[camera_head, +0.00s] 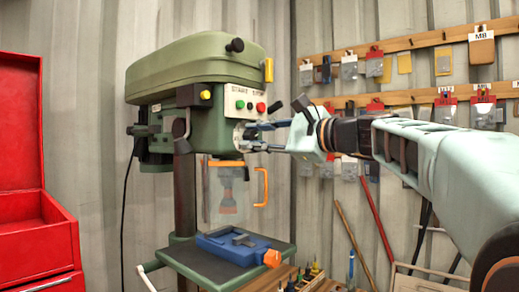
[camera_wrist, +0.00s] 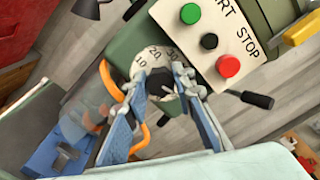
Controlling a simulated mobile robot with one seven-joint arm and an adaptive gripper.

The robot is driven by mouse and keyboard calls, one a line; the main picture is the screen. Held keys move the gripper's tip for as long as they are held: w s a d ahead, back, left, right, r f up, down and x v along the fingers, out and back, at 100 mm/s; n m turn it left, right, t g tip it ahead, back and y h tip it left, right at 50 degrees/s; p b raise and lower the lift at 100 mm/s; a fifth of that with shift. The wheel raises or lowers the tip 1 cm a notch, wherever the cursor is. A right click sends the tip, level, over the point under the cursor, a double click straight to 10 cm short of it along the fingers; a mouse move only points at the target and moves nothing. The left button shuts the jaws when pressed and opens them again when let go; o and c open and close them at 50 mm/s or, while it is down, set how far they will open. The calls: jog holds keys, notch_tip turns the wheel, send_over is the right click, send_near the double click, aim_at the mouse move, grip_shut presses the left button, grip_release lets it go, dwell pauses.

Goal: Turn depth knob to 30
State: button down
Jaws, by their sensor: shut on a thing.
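The green drill press (camera_head: 195,75) stands in front of my arm. Its depth knob shows in the wrist view as a pale round dial (camera_wrist: 154,59) marked 10, 20 and 30, with a dark centre (camera_wrist: 160,86). My gripper (camera_wrist: 158,78) has one blue-grey finger on each side of the dark centre and is shut on it. In the head view my gripper (camera_head: 254,138) reaches the right side of the drill head from the right and largely hides the dial. I cannot tell which number the knob points to.
Close to the gripper are the START/STOP panel with green (camera_wrist: 190,13) and red (camera_wrist: 228,65) buttons and a black-tipped lever (camera_wrist: 256,99). The clear guard (camera_head: 228,195) with an orange handle (camera_head: 262,186) hangs below, above a blue vise (camera_head: 232,248). A red tool chest (camera_head: 35,235) stands left.

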jog(key=n+b, duration=0.2)
jog(key=n, duration=0.1)
jog(key=n+b, duration=0.1)
jog(key=shift+f+n, duration=0.3)
jog(key=n+b, duration=0.3)
jog(key=n, duration=0.1)
jog(key=shift+n, duration=0.3)
jog(key=n+b, duration=0.3)
jog(key=n, duration=0.1)
jog(key=shift+n, duration=0.3)
jog(key=shift+w+d+n+b, duration=0.1)
jog(key=shift+n+b, duration=0.75)
jog(key=shift+n, duration=1.35)
jog(key=c, duration=1.6)
grip_release()
jog(key=shift+r, duration=0.1)
